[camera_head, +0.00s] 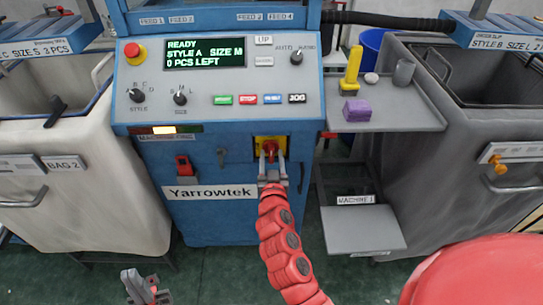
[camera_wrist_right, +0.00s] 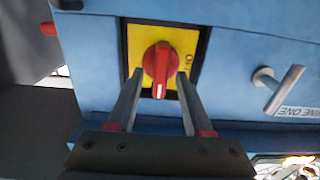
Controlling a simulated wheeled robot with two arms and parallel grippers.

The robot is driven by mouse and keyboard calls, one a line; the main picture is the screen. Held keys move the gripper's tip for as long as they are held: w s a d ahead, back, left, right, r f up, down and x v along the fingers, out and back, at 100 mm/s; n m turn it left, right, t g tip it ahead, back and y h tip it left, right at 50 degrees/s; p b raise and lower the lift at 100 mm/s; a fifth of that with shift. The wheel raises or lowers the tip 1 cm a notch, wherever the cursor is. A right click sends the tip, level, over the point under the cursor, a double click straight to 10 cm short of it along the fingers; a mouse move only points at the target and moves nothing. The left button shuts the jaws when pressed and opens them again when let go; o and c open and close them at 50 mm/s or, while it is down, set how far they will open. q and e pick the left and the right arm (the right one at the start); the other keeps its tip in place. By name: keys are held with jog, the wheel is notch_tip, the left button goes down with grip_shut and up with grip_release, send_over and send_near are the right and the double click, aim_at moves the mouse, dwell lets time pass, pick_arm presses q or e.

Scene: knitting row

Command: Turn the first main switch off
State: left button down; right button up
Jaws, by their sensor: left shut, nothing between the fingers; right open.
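The main switch is a red rotary knob (camera_head: 270,147) on a yellow plate on the blue machine's front; it also shows in the right wrist view (camera_wrist_right: 160,66). Its white mark points down in the right wrist view. Lettering at the plate's right edge is partly hidden by a finger. My right gripper (camera_head: 272,166) is open, with one fingertip on each side of the knob's lower part; I cannot tell whether they touch it. The fingers also show in the right wrist view (camera_wrist_right: 159,80). My left gripper (camera_head: 140,285) is shut and empty, low at the front left.
The blue Yarrowtek machine (camera_head: 225,215) has a display (camera_head: 205,53) reading READY, 0 PCS LEFT. A red emergency button (camera_head: 133,52) is at its upper left. A side shelf (camera_head: 405,115) carries small objects. Bins stand on both sides.

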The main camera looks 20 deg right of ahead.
grip_shut()
dwell(0.3)
jog(key=shift+n, duration=0.3)
jog(key=n+b, duration=0.1)
jog(key=n, duration=0.2)
jog(key=shift+a+f+n, duration=0.1)
jog(key=shift+a+n, duration=0.05)
jog(key=shift+n, duration=0.15)
jog(key=n, duration=0.4)
jog(key=shift+w+a+n, duration=0.1)
jog(key=shift+n, duration=0.2)
jog(key=n, duration=0.9)
jog(key=shift+a+f+p, duration=0.1)
jog(key=shift+f+p, duration=0.15)
jog(key=shift+p, duration=0.15)
